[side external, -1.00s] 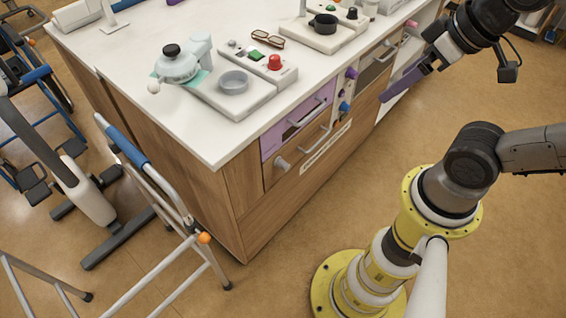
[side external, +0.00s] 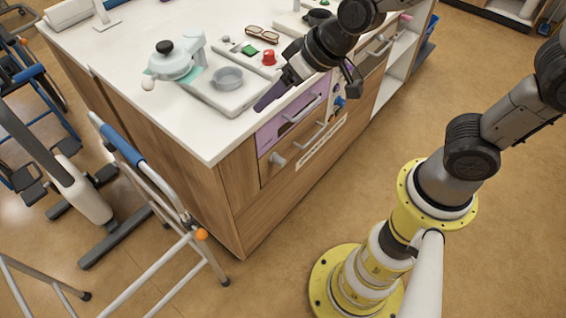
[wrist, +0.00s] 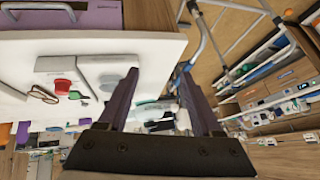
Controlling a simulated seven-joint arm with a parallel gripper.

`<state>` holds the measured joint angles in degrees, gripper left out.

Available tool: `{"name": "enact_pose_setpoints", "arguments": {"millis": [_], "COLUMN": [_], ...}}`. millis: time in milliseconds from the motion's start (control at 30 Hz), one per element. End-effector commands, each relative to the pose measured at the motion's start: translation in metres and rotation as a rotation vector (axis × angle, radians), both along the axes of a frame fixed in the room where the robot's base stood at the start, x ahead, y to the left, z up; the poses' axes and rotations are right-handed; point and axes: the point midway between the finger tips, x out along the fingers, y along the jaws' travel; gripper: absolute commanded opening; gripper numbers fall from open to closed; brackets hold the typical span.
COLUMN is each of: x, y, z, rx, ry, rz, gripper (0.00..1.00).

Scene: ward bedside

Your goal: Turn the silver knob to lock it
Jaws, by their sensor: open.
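The silver knob (side external: 277,160) sticks out from the wooden lower drawer front near the cabinet's left corner. It is below the purple drawer (side external: 268,137). My gripper (side external: 263,103) is above the knob in the side view, its dark purple fingers overlapping the counter edge by the purple drawer. The wrist view shows the two fingers (wrist: 160,76) spread apart with nothing between them. I cannot pick out the knob in the wrist view.
The white counter (side external: 130,60) holds a grey bowl (side external: 228,77), a red button (side external: 268,57) and glasses (side external: 262,34). Bar handles (side external: 312,136) and a blue knob (side external: 339,102) are on the front. A walking frame (side external: 165,190) stands left; floor before the cabinet is clear.

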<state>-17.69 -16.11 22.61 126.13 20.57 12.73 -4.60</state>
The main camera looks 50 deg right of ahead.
Motion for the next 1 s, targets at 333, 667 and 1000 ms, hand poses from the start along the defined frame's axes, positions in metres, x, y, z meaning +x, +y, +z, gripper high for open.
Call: {"name": "enact_pose_setpoints", "arguments": {"millis": [333, 667, 1000], "x": [0.048, -0.009, -0.062], "y": [0.071, 0.020, -0.058], "z": [-0.178, -0.325, -0.343], "rx": [-0.119, -0.540, -0.906], "ry": [-0.071, -0.312, -0.622], "rz": [-0.082, -0.082, 0.047], "gripper": [0.66, 0.66, 0.66]}}
